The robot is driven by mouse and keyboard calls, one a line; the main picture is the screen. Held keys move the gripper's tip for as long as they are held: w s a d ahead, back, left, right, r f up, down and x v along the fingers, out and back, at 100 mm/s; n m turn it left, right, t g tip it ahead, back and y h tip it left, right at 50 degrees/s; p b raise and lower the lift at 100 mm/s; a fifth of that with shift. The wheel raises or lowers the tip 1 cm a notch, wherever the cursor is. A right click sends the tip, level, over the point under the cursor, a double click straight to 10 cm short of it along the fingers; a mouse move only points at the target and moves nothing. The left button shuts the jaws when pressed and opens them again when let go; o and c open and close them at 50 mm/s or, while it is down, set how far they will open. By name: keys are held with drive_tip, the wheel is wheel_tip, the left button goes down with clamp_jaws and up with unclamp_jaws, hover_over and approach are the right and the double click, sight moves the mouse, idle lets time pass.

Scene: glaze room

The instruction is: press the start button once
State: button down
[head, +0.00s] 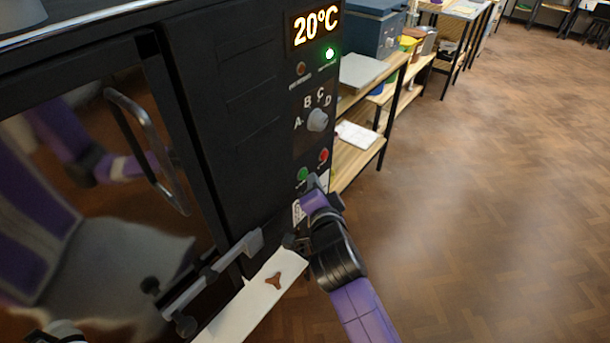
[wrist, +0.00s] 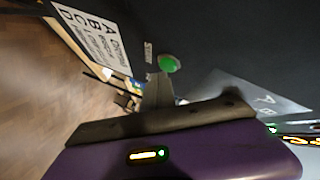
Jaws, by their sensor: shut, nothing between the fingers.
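The green button (head: 303,174) is on the dark kiln's front panel, low and left of a red button (head: 323,155). My gripper (head: 313,185) is just below the green button in the head view. In the wrist view its shut, empty fingers (wrist: 158,90) point toward the panel, with the tips close to the button's lower edge. I cannot tell whether they touch it.
Above the buttons are a knob (head: 317,120) marked A to D, a lit green lamp (head: 330,53) and a display (head: 316,27) reading 20°C. The kiln door's handle (head: 145,150) is at left. A ledge (head: 250,305) sticks out below. Shelves (head: 358,165) stand behind; floor at right is clear.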

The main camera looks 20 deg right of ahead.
drive_tip(key=shift+w+a+b, duration=0.25)
drive_tip(key=shift+w+b, duration=0.1)
drive_tip(key=shift+b, duration=0.05)
idle(0.5)
drive_tip(key=shift+s, duration=0.1)
drive_tip(key=shift+s+d, duration=0.45)
drive_tip(key=shift+s, duration=0.15)
idle(0.3)
drive_tip(key=shift+s+d+p, duration=0.55)
drive_tip(key=shift+s+d, duration=0.25)
drive_tip(key=shift+s, duration=0.2)
drive_tip(key=shift+s+d+p, duration=0.55)
drive_tip(key=shift+s+d, duration=0.2)
drive_tip(key=shift+s, duration=0.25)
